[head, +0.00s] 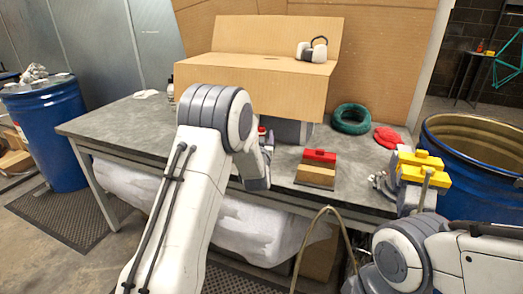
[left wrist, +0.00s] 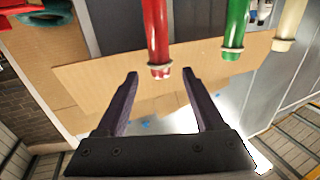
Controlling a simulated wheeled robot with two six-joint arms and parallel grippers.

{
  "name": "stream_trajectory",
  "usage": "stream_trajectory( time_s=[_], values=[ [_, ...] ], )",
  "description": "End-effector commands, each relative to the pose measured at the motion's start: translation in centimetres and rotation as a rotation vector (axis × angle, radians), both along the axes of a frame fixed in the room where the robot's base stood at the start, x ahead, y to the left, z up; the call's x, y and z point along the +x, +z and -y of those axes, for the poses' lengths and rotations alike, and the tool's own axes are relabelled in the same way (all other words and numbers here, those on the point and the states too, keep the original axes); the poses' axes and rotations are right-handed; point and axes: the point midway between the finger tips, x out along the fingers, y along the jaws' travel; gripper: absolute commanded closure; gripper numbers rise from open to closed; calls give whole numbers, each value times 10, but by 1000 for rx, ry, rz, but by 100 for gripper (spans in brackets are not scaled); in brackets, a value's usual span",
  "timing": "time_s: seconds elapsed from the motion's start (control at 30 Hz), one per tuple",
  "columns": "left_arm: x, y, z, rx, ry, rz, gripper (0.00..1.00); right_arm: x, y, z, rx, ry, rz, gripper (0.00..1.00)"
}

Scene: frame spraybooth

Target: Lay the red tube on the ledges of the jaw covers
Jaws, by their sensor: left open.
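The red tube (left wrist: 157,35) shows in the left wrist view with a collar at its end. A green tube (left wrist: 236,28) and a cream tube (left wrist: 289,24) stand beside it. My left gripper (left wrist: 160,73) is open and empty; the red tube's collared end appears between and just beyond its dark fingertips. In the head view my left arm hides most of this spot; a small red bit (head: 262,130) shows beside the wrist. The yellow jaw covers (head: 421,166) sit on a grey vise at the table's right end. My right gripper is not visible; its arm is low at the right.
A green hose coil (head: 351,118) and a red cloth (head: 388,137) lie farther right. A cardboard box (head: 262,80) stands at the back. Blue drums (head: 48,130) flank the table. The table's left part is mostly clear.

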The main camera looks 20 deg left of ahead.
Motion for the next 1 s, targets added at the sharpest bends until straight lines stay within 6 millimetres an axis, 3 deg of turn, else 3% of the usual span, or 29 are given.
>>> stream_trajectory(
  time_s=[0.3,0.6,0.63,0.8,1.0],
  values=[
    [40,1,-13,0,0,0,30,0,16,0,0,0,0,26],
    [44,0,-14,0,0,0,30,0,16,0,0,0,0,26],
    [44,0,-14,0,0,0,34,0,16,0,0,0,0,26],
    [44,0,-14,0,0,0,99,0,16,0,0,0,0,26],
    [44,0,-14,0,0,0,100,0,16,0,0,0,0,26]
  ],
)
